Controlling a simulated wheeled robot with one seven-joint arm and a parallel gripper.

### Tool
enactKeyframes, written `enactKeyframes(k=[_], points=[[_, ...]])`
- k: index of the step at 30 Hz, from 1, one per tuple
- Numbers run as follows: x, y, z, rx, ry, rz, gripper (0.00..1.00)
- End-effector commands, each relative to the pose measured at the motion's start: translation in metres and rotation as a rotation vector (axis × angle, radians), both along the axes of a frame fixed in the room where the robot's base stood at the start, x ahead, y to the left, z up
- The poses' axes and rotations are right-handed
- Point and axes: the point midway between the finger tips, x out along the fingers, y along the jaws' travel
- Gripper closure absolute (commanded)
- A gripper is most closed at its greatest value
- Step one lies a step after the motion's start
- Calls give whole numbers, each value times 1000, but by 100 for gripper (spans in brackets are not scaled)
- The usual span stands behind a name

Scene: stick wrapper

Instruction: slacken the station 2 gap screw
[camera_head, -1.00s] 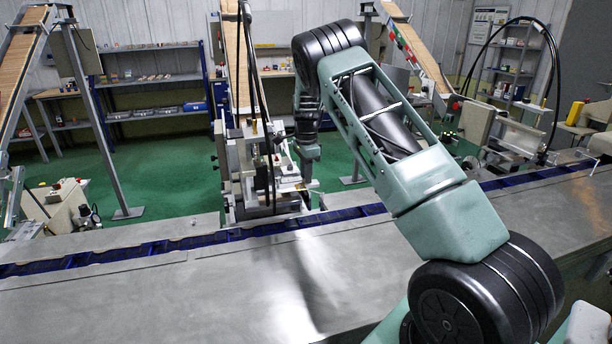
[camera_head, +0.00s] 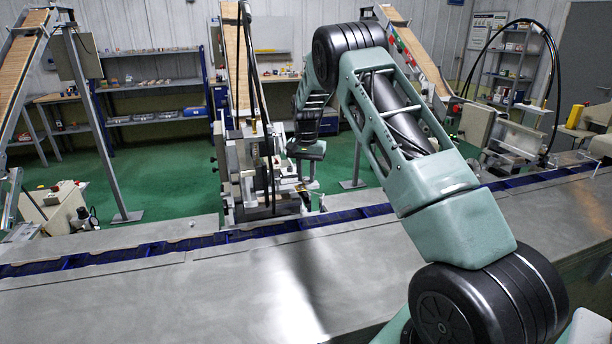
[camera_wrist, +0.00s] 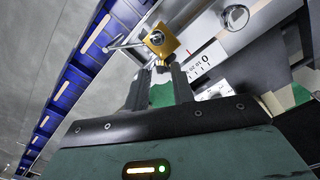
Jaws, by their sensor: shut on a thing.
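The middle wrapping station (camera_head: 245,170), which I take to be station 2, stands at the far side of the conveyor. My gripper is beside its right side; in the head view its fingertips are too small to make out. In the wrist view my gripper (camera_wrist: 161,69) has its two dark fingers close together on a small dark screw part (camera_wrist: 163,62) below a brass block (camera_wrist: 160,41). I take that part to be the gap screw; the fingers hide most of it. A white scale plate (camera_wrist: 207,58) with numbers and a red mark lies right of the block.
A blue-lined conveyor channel (camera_head: 210,240) runs across the steel table (camera_head: 160,290), whose near surface is clear. In the wrist view a thin rod (camera_wrist: 126,46) sticks out left of the brass block, and a round silver knob (camera_wrist: 235,17) is at upper right.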

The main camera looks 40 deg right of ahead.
Motion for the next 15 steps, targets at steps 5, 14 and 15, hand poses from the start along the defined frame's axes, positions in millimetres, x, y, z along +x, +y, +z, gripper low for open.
enactKeyframes(k=[5,14,15], points=[[0,-1,1,-1,-3,166,98],[0,-1,1,-1,-3,449,98],[0,-1,1,-1,-3,485,98]])
